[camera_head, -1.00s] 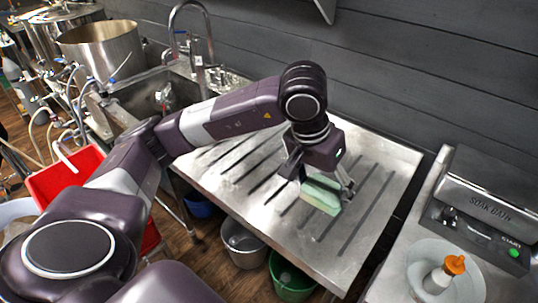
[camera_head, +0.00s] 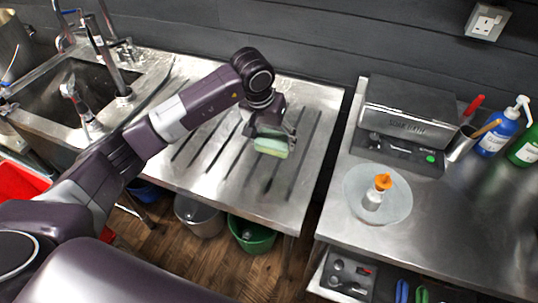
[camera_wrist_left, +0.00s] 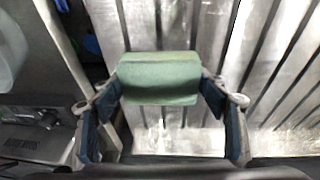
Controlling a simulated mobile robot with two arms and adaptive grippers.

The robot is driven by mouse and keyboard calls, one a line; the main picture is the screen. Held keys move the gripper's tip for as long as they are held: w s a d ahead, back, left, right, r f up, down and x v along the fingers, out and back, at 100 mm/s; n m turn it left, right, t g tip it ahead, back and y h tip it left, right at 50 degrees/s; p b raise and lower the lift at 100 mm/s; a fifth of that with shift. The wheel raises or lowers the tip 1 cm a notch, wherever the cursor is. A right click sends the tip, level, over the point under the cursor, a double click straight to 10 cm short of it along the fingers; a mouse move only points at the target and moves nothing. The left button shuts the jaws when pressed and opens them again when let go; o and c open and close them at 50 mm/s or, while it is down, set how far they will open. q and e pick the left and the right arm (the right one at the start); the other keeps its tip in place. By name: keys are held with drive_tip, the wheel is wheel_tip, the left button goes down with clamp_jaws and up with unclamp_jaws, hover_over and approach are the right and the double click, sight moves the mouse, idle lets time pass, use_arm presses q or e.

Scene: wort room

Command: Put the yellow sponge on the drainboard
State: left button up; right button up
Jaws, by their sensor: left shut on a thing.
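The sponge (camera_head: 271,147) has a green side and a paler yellowish side; it shows mostly green in the left wrist view (camera_wrist_left: 160,80). My left gripper (camera_head: 273,138) is shut on it, with one finger at each end in the left wrist view (camera_wrist_left: 160,98). The drainboard (camera_head: 215,178) is the ribbed steel surface right of the sink. The sponge is over its right half; a dark patch shows below it, and I cannot tell the exact gap. My right gripper is not in view.
The sink (camera_head: 75,95) with its taps is at the left. Buckets (camera_head: 250,235) stand below. The drainboard around the sponge is clear.

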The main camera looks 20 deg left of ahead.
use_arm(q)
drive_tip(key=p, duration=0.1)
hover_over(274, 167)
drive_tip(key=s, duration=0.1)
wheel_tip(274, 167, down, 5)
drive_tip(key=shift+a, duration=0.15)
drive_tip(key=shift+f, duration=0.55)
wheel_tip(274, 167, down, 4)
drive_tip(key=shift+p, duration=0.7)
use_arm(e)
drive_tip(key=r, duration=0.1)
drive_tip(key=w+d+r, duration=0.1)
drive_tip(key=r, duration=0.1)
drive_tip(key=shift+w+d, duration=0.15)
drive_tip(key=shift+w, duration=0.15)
use_arm(q)
drive_tip(key=shift+f, duration=0.1)
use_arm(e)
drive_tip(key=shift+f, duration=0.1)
use_arm(q)
drive_tip(key=shift+f+b, duration=0.1)
drive_tip(key=shift+b, duration=0.2)
drive_tip(key=o, duration=1.3)
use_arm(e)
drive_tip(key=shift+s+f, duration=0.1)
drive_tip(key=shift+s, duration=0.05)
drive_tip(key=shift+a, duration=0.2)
